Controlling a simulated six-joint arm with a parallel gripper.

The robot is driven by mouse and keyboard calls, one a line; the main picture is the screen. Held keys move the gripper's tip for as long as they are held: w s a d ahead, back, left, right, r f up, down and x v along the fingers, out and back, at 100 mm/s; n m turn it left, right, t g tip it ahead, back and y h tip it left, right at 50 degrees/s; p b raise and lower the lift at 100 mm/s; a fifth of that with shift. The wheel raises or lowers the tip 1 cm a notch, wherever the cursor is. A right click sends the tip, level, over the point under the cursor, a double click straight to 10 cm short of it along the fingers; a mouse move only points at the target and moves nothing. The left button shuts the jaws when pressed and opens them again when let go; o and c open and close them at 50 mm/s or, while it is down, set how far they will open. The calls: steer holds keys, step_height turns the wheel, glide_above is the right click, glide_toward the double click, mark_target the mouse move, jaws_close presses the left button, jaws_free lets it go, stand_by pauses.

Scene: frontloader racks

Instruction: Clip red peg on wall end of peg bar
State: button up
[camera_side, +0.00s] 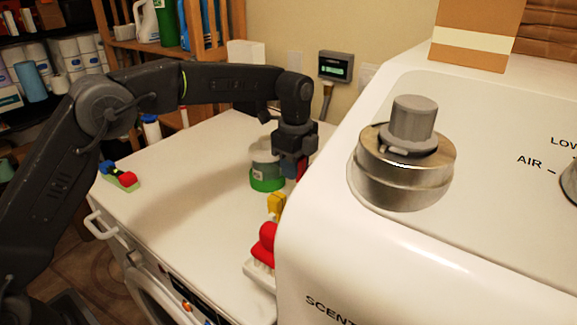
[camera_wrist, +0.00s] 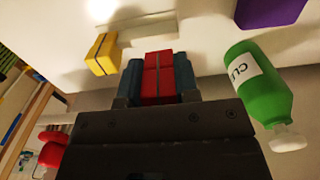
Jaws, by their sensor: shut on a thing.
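My gripper (camera_wrist: 158,82) is shut on the red peg (camera_wrist: 159,76), which sits between its two bluish fingers in the wrist view. In the side view my gripper (camera_side: 291,168) hangs over the white top, and a bit of the red peg (camera_side: 302,168) shows at its fingers. A yellow peg (camera_wrist: 101,54) stands at a pale bar (camera_wrist: 140,33), which looks like the peg bar; the red peg is to its right and appears apart from the bar. The yellow peg (camera_side: 276,204) also shows in the side view, where the large white machine hides most of the bar.
A red-topped brush-like thing (camera_side: 262,250) sits near the front. A green piece with red and blue parts (camera_side: 120,175) lies far left.

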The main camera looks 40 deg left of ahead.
steer(key=shift+f, duration=0.1)
steer(key=shift+f, duration=1.5)
steer(key=shift+f, duration=0.25)
stand_by(0.3)
steer(key=shift+f, duration=0.35)
steer(key=shift+f, duration=0.45)
steer(key=shift+r, duration=0.1)
stand_by(0.4)
